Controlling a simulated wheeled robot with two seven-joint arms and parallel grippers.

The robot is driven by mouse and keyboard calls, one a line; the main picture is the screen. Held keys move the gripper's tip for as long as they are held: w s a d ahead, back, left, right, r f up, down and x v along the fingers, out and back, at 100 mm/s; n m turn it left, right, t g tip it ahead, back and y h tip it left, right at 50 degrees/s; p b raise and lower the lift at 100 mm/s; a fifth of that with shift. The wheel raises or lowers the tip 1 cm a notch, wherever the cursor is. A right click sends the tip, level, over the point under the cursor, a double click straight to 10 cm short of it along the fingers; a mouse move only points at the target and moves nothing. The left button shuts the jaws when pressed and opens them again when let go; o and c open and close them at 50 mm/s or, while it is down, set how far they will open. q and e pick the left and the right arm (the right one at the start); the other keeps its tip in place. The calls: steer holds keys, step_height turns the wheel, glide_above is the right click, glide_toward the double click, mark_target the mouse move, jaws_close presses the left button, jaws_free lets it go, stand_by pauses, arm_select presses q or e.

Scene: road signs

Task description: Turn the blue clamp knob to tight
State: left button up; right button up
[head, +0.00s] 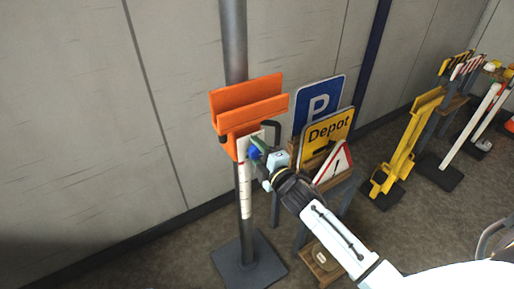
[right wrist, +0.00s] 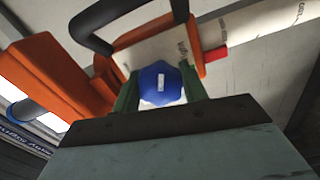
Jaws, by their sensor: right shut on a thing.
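The blue clamp knob (right wrist: 160,84) is faceted, with a small white mark on its face. It sits on a pale plate (right wrist: 158,52) on the orange clamp bracket (head: 246,108), which is fixed to a grey post (head: 234,45). In the head view the knob (head: 253,153) is small and partly covered by my gripper. My right gripper (head: 258,154) reaches it from the lower right. In the right wrist view its green fingers stand on either side of the knob, shut on it. The mark's meaning is too small to read. My left gripper is not in view.
A black handle (head: 274,130) curves beside the bracket. A white marked strip (head: 245,192) hangs below it. A rack with parking, Depot (head: 327,133) and triangular signs stands close on the right. The post's base plate (head: 248,262) rests on the floor.

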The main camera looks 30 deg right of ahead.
steer(key=m+p, duration=0.2)
steer(key=m, duration=0.2)
steer(key=shift+r+m, duration=0.1)
steer(key=shift+m, duration=0.2)
steer(key=m+p, duration=0.1)
steer(key=m, duration=0.3)
steer(key=shift+m+p, duration=0.3)
steer(key=shift+p, duration=0.1)
steer(key=m+p, duration=0.1)
steer(key=m, duration=0.2)
steer(key=shift+m, duration=0.3)
steer(key=shift+a+m+p, duration=0.1)
steer(key=shift+m+p, duration=0.5)
steer(key=shift+m, duration=1.4)
steer(key=o, duration=1)
steer(key=shift+s, duration=0.1)
